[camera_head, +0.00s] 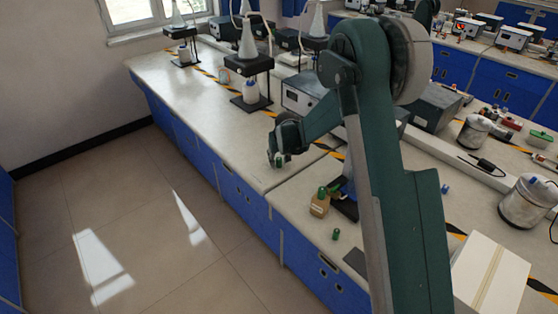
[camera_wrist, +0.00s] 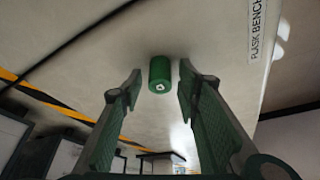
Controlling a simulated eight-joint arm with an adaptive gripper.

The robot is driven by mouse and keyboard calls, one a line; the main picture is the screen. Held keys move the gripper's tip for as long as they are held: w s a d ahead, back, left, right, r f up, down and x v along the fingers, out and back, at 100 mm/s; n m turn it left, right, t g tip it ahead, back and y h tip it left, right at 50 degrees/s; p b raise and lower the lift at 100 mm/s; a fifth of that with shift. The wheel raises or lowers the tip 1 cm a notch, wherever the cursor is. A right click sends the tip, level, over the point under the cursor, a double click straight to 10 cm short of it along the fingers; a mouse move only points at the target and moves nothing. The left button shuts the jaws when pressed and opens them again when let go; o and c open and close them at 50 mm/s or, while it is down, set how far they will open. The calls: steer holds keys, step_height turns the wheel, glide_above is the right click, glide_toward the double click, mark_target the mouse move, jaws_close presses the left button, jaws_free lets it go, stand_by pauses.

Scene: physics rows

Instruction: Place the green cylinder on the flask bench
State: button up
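My gripper (camera_head: 278,155) is low over the pale bench top, close to its front edge. In the wrist view my gripper (camera_wrist: 160,82) has its two fingers spread, with a gap on each side of a small green cylinder (camera_wrist: 160,74). The cylinder is between or just beyond the fingertips and looks to be at the bench surface. In the head view it is a small green patch (camera_head: 280,161), partly hidden by my gripper. The flask bench (camera_head: 205,98) carries flasks on black stands; its printed label (camera_wrist: 257,28) shows in the wrist view.
Another green cylinder (camera_head: 336,234) stands on the nearer bench section, by a brown bottle (camera_head: 319,206) with a green top. A flask stand (camera_head: 250,101) and a grey instrument (camera_head: 303,93) are farther back. Bare bench top lies left of my gripper, with floor beyond the edge.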

steer(key=p+v, duration=0.1)
steer(key=v, duration=1.1)
stand_by(0.7)
steer(key=shift+s+r, duration=0.1)
steer(key=s+d+r+m+t, duration=0.1)
steer(key=s+d+r, duration=0.8)
steer(key=s+r, duration=0.15)
steer(key=s+d+r+m+t, duration=0.1)
steer(key=s+d+r, duration=0.7)
steer(key=s+r, duration=0.3)
steer(key=s+d, duration=0.3)
steer(key=s, duration=0.6)
steer(key=s+d+f+m+h, duration=0.1)
steer(key=s+d, duration=0.3)
steer(key=s, duration=0.5)
steer(key=s+d+f+t, duration=0.1)
steer(key=s+d, duration=0.2)
steer(key=s, duration=0.7)
steer(key=shift+d+m, duration=0.3)
